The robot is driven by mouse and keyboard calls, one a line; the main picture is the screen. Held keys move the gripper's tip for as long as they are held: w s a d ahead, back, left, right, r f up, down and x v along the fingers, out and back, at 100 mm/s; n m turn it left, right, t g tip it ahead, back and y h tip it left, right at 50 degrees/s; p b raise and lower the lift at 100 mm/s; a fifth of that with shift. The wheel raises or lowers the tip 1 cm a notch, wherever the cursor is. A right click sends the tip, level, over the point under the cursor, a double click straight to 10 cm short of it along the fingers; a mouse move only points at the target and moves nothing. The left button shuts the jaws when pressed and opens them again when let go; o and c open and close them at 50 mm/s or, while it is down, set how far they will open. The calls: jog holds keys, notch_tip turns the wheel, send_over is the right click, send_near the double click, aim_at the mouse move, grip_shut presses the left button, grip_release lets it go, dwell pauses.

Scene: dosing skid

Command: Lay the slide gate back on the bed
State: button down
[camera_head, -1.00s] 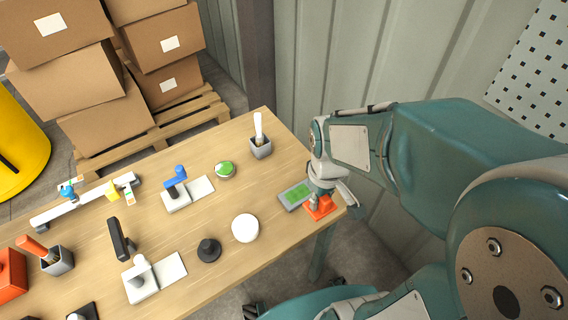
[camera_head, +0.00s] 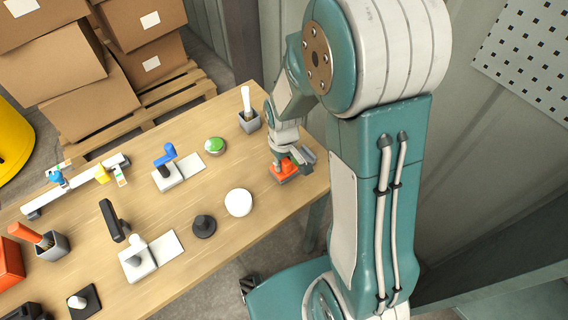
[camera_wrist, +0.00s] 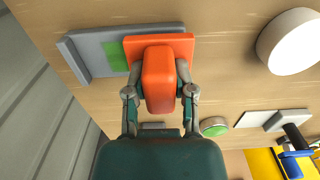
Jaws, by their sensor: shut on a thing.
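The slide gate is an orange plate with a raised orange block handle. It shows in the wrist view (camera_wrist: 160,78) and in the head view (camera_head: 284,174). My gripper (camera_wrist: 160,92) is shut on the handle, one finger on each side; it also shows in the head view (camera_head: 290,158). The bed (camera_wrist: 90,58) is a grey plate with a raised edge at its left end and a green patch. In the wrist view the gate overlaps the bed's right part and covers some of the green. I cannot tell whether they touch. My arm and the gate hide the bed in the head view.
A white round disc (camera_head: 238,202), a green-topped disc (camera_head: 215,146) and a grey cup with a white-handled tool (camera_head: 248,120) stand near the gate. A black knob (camera_head: 203,226) stands further left. The table's right edge is close to the gate.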

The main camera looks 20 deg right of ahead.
jog(key=shift+a+f, duration=0.4)
jog(key=shift+f, duration=0.25)
jog(key=shift+d, duration=0.35)
jog(key=shift+c, duration=2.2)
grip_release()
jog(key=shift+d, duration=0.1)
jog(key=shift+a, duration=0.3)
notch_tip(320, 180, up, 12)
jog(key=shift+s+d+r, duration=0.1)
jog(key=shift+r, duration=0.1)
jog(key=s+r+m+t, duration=0.3)
jog(key=s+r+t, duration=0.2)
jog(key=s+r, duration=0.8)
jog(key=shift+s+m+t, duration=0.3)
jog(key=shift+s, duration=0.2)
jog(key=shift+r, duration=0.1)
